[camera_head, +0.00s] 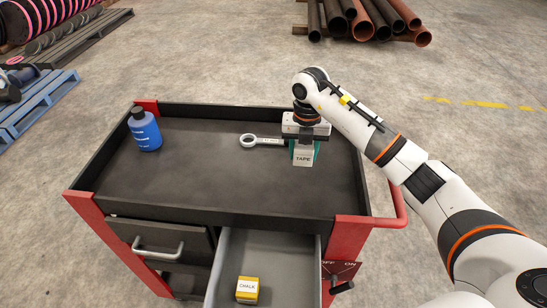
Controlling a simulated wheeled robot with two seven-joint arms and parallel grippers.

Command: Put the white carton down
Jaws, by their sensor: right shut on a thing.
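The white carton (302,159), labelled TAPE, is at the right part of the cart's dark top tray (210,185). My right gripper (303,148) points down from above and is shut on the carton, with its fingers at the carton's sides. The gripper hides the carton's upper part. I cannot tell whether the carton's underside touches the tray or is slightly above it. My left gripper is not in view.
A blue bottle (145,130) stands at the tray's left back. An open drawer (274,250) below holds a yellow CHALK box (247,289). The tray's middle and front are clear.

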